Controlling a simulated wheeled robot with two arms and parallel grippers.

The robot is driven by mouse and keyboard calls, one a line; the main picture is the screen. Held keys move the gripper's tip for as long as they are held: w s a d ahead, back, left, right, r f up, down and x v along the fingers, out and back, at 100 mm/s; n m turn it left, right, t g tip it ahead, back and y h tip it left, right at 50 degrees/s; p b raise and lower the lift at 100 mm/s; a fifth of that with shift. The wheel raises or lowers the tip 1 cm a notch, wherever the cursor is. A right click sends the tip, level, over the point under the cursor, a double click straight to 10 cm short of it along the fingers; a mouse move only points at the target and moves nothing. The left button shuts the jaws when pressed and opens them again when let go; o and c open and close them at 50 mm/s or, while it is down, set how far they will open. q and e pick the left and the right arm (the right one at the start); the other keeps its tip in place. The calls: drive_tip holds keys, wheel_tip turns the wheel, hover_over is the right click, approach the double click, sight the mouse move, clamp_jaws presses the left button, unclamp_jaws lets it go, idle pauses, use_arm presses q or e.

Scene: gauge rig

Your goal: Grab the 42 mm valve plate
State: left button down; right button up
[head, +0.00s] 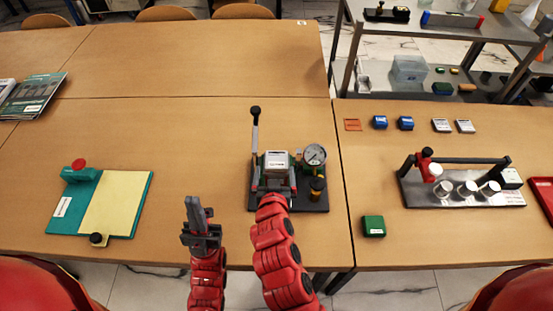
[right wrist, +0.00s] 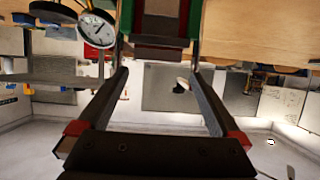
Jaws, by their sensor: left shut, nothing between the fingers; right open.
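No 42 mm marking is readable, so I cannot tell which piece is the 42 mm valve plate. A block with a pale label (head: 277,160) sits on the gauge rig (head: 318,203), in front of its lever and beside its round dial. My right gripper (head: 275,186) is open at the near side of this block. My left gripper (head: 195,205) is shut and empty above the table, left of the rig.
Blue blocks (head: 380,122), silver blocks (head: 441,125) and an orange piece (head: 353,125) lie at the right. A green block (head: 373,226) lies nearer. A rack with white cylinders (head: 413,191) stands at the right, a teal board (head: 58,222) at the left.

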sight(277, 160)
drive_tip(key=x, duration=0.1)
drive_tip(key=p+x, duration=0.2)
drive_tip(key=shift+w+d, duration=0.25)
drive_tip(key=shift+w, duration=0.15)
drive_tip(key=shift+w+f+p, duration=0.35)
drive_tip(key=shift+w+f, duration=0.1)
drive_tip(key=shift+w, duration=0.15)
drive_tip(key=shift+c, duration=0.2)
drive_tip(key=c, duration=1.3)
